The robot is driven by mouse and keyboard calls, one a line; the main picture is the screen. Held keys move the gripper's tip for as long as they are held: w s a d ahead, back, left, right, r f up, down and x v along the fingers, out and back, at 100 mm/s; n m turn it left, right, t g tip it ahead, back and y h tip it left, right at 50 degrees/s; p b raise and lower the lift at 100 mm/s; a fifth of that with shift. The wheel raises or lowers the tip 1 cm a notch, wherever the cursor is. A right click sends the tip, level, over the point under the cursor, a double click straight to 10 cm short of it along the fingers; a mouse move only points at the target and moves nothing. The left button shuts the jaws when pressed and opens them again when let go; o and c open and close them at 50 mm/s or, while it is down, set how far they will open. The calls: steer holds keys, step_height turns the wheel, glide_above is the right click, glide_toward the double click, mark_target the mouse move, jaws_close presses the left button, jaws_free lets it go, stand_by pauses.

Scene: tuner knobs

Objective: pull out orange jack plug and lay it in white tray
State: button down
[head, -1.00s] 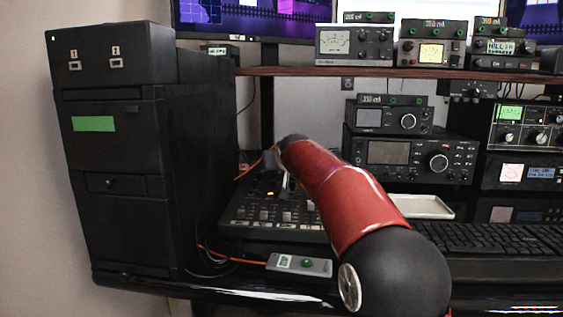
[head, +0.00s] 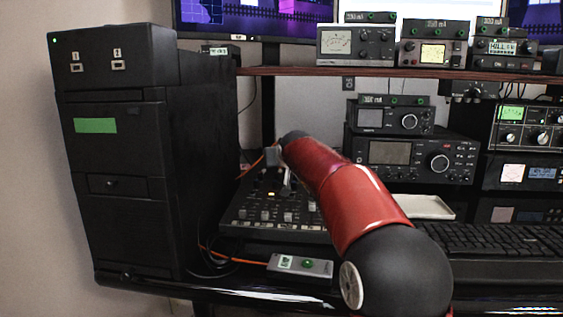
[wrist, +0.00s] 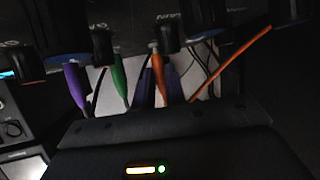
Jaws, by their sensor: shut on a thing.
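The orange jack plug (wrist: 157,70) is in the middle of the wrist view, upright below a dark panel with sockets. My gripper (wrist: 158,88) has its two dark purplish fingers on either side of this plug and is shut on it. The plug's top end meets the panel's underside; whether it is fully seated I cannot tell. In the head view my red arm hides most of the gripper and the plug. The white tray (head: 434,207) lies to the right of my arm, partly hidden behind it, and its visible part looks empty.
In the wrist view a purple plug (wrist: 75,85) and a green plug (wrist: 119,78) stand left of the orange one. An orange cable (wrist: 230,62) slants at right. In the head view a mixer (head: 265,215) lies under my arm, with a keyboard (head: 500,238) right.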

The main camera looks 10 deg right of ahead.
steer(key=shift+s+r+p, duration=0.15)
steer(key=shift+r+p, duration=0.85)
steer(key=shift+r, duration=0.3)
steer(key=shift+s+r+p, duration=0.1)
steer(key=shift+r+p, duration=0.85)
steer(key=shift+r, duration=0.3)
steer(key=shift+r, duration=0.1)
steer(key=shift+s, duration=0.1)
